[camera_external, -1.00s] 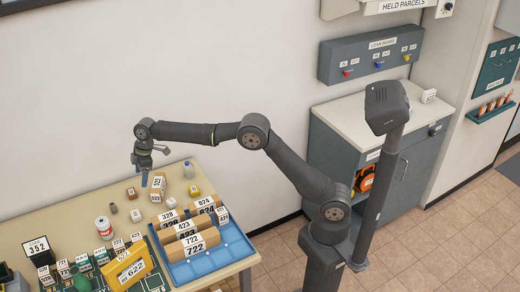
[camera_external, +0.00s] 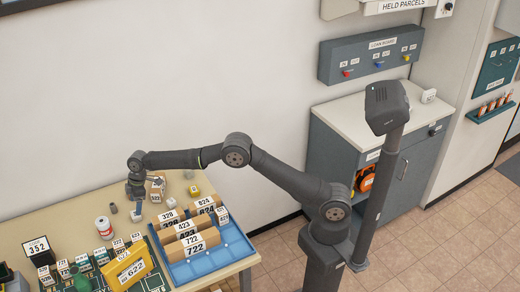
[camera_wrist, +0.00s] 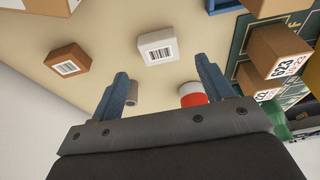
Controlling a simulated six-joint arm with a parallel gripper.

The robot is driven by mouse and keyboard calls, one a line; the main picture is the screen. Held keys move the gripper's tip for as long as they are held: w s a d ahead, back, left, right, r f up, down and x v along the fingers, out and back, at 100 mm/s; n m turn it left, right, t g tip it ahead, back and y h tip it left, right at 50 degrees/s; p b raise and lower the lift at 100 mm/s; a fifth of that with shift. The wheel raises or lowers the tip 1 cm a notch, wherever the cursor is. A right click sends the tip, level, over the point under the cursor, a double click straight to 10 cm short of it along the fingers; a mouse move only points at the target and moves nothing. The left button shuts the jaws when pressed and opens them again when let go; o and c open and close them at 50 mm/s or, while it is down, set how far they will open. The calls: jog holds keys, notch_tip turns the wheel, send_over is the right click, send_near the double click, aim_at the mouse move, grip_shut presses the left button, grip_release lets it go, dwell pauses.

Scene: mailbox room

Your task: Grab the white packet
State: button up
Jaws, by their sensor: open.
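The white packet (camera_wrist: 157,47) is a small pale box with a barcode label. In the wrist view it lies on the table just beyond my fingertips, roughly centred between them. In the external view the white packet (camera_external: 136,217) is small and sits just under my gripper (camera_external: 137,208). My gripper (camera_wrist: 162,72) has its two blue fingers apart, with nothing held between them. The wrist view shows table beside the packet, and the fingers are not touching it as far as I can see.
A brown barcoded box (camera_wrist: 68,60) lies left of the packet. A grey cylinder (camera_wrist: 132,93) and a red-and-white can (camera_wrist: 193,95) stand near the fingers.

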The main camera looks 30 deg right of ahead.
jog(key=x, duration=0.5)
jog(key=shift+d+f, duration=0.1)
jog(key=shift+f, duration=0.05)
jog(key=c, duration=1.1)
